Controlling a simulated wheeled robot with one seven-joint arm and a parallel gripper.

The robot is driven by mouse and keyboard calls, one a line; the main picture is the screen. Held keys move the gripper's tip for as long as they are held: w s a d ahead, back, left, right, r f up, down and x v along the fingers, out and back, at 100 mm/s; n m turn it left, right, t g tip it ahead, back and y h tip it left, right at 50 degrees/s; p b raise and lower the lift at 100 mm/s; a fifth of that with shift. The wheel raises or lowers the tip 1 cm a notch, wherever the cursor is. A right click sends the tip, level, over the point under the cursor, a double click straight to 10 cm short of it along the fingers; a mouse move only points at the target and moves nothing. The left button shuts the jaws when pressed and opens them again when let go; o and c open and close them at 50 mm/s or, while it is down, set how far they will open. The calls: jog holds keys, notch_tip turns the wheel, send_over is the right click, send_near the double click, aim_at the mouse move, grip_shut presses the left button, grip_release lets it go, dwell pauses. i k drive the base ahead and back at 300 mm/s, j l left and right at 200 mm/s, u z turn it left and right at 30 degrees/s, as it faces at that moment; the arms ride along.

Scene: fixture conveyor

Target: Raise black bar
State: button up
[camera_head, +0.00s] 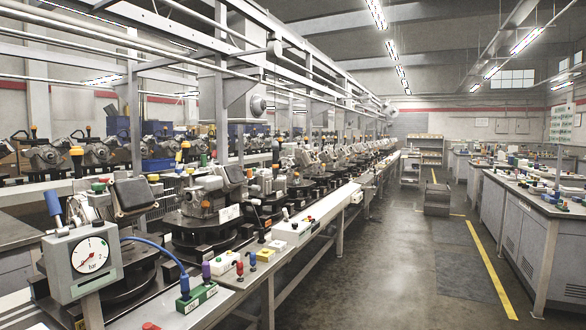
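I cannot clearly single out one black bar. Several dark parts show on the conveyor line at the left. A dark rectangular block (132,194) stands tilted on the nearest fixture, behind the pressure gauge. Black round fixture bases (205,238) carry grey metal assemblies along the line. The nearest black base (130,285) is partly hidden by the gauge. My gripper is not in view.
A grey pressure gauge box (84,262) with a blue-topped lever stands at the near left. A green block with small levers (197,297) sits on the conveyor's front ledge. Workbenches (545,207) line the right. The aisle floor (410,265) between is open.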

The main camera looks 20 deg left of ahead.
aim_at(280, 171)
jog(key=i+u, duration=0.1)
jog(key=i, duration=1.05)
jog(key=i+z, duration=0.1)
jog(key=i, duration=0.9)
jog(key=i+j+z, duration=0.1)
jog(key=i, duration=0.85)
jog(key=i+u, duration=0.2)
jog(key=i, duration=0.3)
jog(key=i+u, duration=0.15)
jog(key=i, duration=0.35)
jog(key=i+l+u, duration=0.2)
jog(key=i, duration=0.3)
jog(key=i+l+u, duration=0.15)
jog(key=i, duration=0.3)
